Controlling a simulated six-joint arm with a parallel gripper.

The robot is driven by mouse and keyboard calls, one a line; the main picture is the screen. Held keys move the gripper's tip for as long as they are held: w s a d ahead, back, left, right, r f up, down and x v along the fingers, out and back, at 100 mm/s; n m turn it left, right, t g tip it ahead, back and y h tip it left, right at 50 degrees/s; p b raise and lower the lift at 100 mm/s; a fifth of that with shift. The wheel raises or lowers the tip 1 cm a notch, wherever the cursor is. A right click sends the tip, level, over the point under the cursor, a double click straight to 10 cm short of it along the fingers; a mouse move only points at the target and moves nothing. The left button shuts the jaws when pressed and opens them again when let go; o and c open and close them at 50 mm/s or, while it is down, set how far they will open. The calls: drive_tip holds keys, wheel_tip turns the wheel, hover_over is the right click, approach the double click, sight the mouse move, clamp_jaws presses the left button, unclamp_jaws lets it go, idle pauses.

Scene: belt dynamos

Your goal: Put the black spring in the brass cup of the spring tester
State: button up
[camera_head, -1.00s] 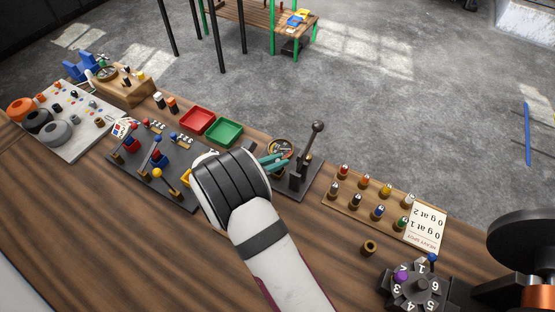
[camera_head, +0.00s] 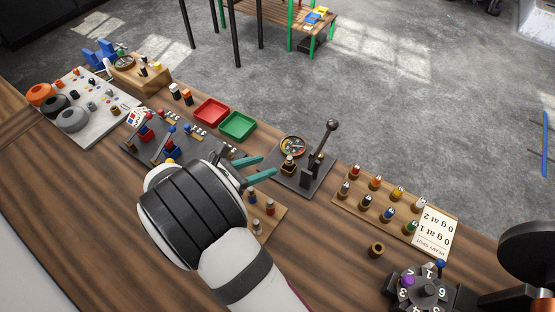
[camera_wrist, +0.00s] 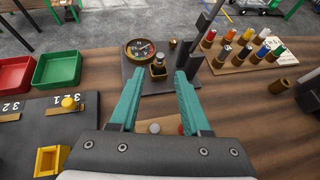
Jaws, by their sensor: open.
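The spring tester (camera_head: 318,182) is a dark plate with a round dial (camera_wrist: 140,49) and an upright black lever (camera_head: 325,150). Its brass cup (camera_wrist: 158,71) stands in front of the dial. The cup also shows in the head view (camera_head: 288,169). A small dark piece with a pale top (camera_wrist: 159,59) stands upright at the cup; it may be the black spring, but it is too small to be sure. My gripper (camera_wrist: 158,80) is open and empty, its teal fingers apart, short of the cup. In the head view my gripper (camera_head: 262,170) is left of the tester.
A wooden board with small capped pieces (camera_head: 268,214) lies partly hidden beneath my gripper. Red (camera_head: 210,112) and green (camera_head: 237,126) trays stand behind. A rack of colour-topped pieces (camera_head: 390,204) and a loose brass ring (camera_head: 376,250) are to the right.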

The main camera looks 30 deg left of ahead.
drive_tip(key=d+r+m+g+h, duration=0.2)
drive_tip(key=d+r+m+g, duration=0.3)
drive_tip(key=d+m, duration=0.6)
drive_tip(key=d+r+m+g+h, duration=0.2)
drive_tip(key=d+r+m+g, duration=0.4)
drive_tip(key=d, duration=1)
drive_tip(key=s+d+m+y, duration=0.3)
drive_tip(key=s+m, duration=0.5)
drive_tip(key=m, duration=0.3)
drive_tip(key=s+d+r+m+g+y, duration=0.1)
drive_tip(key=s+d+m+y, duration=0.2)
drive_tip(key=s+m+y, duration=0.2)
drive_tip(key=s+m, duration=0.3)
drive_tip(key=m, duration=0.2)
drive_tip(key=shift+m+y, duration=0.4)
drive_tip(key=shift+w+a, duration=0.1)
drive_tip(key=shift+w, duration=0.05)
